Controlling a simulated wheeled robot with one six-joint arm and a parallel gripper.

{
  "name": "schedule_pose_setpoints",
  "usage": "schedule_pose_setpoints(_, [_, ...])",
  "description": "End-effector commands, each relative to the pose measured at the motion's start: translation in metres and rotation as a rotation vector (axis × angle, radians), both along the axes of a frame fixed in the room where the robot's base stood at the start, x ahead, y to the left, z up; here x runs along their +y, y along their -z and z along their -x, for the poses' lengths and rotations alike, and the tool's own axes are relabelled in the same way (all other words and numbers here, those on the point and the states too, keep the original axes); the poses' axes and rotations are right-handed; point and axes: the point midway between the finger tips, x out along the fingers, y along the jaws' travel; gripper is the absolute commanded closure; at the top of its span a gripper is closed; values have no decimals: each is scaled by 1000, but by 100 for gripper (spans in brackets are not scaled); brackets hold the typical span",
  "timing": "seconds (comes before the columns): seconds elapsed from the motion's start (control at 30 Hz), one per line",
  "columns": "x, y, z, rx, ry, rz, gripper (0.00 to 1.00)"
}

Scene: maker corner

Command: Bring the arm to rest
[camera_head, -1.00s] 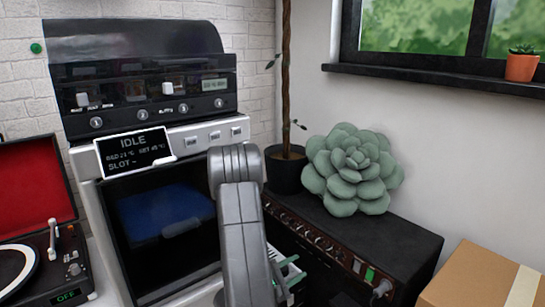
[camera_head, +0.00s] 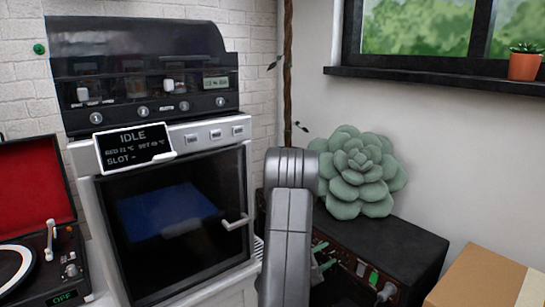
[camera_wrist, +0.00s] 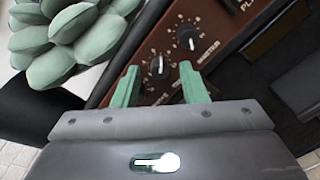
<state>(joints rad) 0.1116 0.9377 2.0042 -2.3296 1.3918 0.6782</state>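My grey arm (camera_head: 288,225) rises in front of the black amplifier in the head view. In the wrist view my gripper (camera_wrist: 160,80) shows two green fingers spread apart, with nothing between them. Behind the fingers is the amplifier's brown control panel (camera_wrist: 212,22) with its knobs. In the head view the gripper is mostly hidden behind the arm; a bit of green finger shows beside it, near the panel. I cannot tell whether a finger touches the panel.
A 3D printer (camera_head: 245,270) with a closed glass door and handle stands left of my arm; its screen reads IDLE. A black amplifier (camera_head: 405,245) carries a succulent-shaped cushion (camera_head: 358,172). A record player (camera_head: 62,250) is far left, a cardboard box (camera_head: 475,280) at right.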

Motion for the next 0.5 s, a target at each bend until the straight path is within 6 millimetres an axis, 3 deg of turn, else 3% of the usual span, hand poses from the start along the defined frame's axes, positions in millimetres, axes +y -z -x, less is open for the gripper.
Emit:
schedule_pose_setpoints(0.33, [1, 0, 1, 1, -1, 0, 61])
schedule_pose_setpoints(0.5, [13, -1, 9, 2, -2, -3, 61])
